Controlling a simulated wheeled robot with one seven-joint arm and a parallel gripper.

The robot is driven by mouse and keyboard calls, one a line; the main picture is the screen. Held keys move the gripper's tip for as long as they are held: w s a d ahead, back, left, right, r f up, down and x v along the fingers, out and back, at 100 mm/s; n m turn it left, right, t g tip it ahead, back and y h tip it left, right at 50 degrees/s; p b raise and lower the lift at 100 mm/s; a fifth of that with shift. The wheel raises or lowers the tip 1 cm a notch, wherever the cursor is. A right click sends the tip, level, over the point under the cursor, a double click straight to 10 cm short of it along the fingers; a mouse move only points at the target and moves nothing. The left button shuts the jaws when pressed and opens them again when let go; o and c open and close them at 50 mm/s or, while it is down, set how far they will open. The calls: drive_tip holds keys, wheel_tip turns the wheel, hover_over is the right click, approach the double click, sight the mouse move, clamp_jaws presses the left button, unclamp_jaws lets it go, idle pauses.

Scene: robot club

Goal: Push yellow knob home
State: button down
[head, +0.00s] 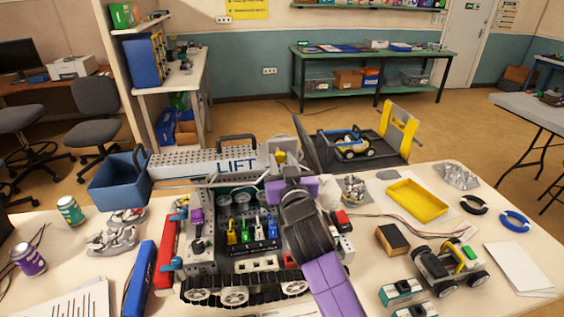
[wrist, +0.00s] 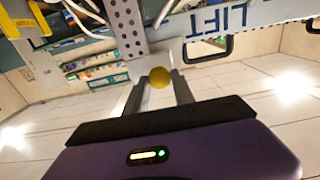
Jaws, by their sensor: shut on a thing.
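The yellow knob (wrist: 159,77) is round and shows between my fingertips in the wrist view. In the head view the knob (head: 280,157) is at the right end of the grey perforated LIFT beam (head: 205,163), on a pale end plate. My gripper (wrist: 158,88) is shut on the knob, with one dark finger on each side. In the head view my purple and black arm reaches up to the knob from below and hides part of the tracked robot (head: 235,262) under the beam. How far the knob sticks out is hard to tell.
A blue bin (head: 120,180) is by the beam's left end. Behind the beam's right end is a dark platform with a yellow frame (head: 400,130) and a small blue-yellow vehicle (head: 350,146). A yellow tray (head: 416,201) and a wheeled robot (head: 450,266) are on the right side of the table.

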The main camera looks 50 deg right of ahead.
drive_tip(key=x, duration=0.2)
drive_tip(key=shift+w+d+b, duration=0.15)
drive_tip(key=shift+w+b, duration=0.05)
drive_tip(key=shift+b, duration=0.15)
drive_tip(key=c, duration=1.1)
unclamp_jaws()
drive_tip(key=shift+o, duration=0.2)
drive_tip(key=b+v, duration=0.1)
drive_tip(key=v, duration=0.6)
drive_tip(key=shift+s+a+b, duration=0.2)
drive_tip(key=shift+s+b, duration=0.05)
drive_tip(key=shift+b, duration=0.15)
